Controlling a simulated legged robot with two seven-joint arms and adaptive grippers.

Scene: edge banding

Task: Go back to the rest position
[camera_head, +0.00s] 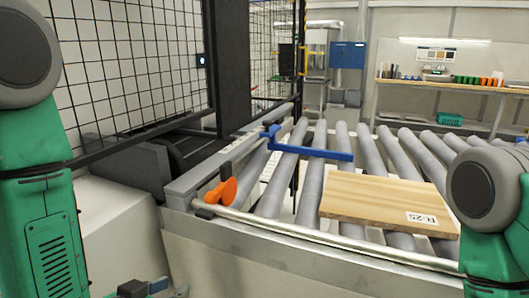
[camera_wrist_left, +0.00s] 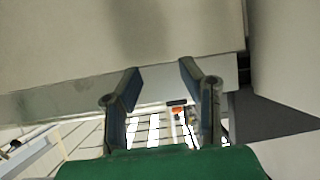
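My left gripper (camera_head: 145,289) shows only in part at the bottom edge of the head view, low in front of the conveyor. In the left wrist view its two fingers (camera_wrist_left: 160,80) stand apart with nothing between them, so it is open and empty. My green left arm runs down the left side of the head view and my green right arm down the right side. My right gripper is outside both views.
A wooden board (camera_head: 390,204) with a white label lies flat on the grey rollers (camera_head: 284,170). A blue bar (camera_head: 318,153) and an orange knob (camera_head: 222,191) sit at the conveyor's left side. A black mesh fence (camera_head: 135,70) stands behind. A shelf (camera_head: 455,88) is far back right.

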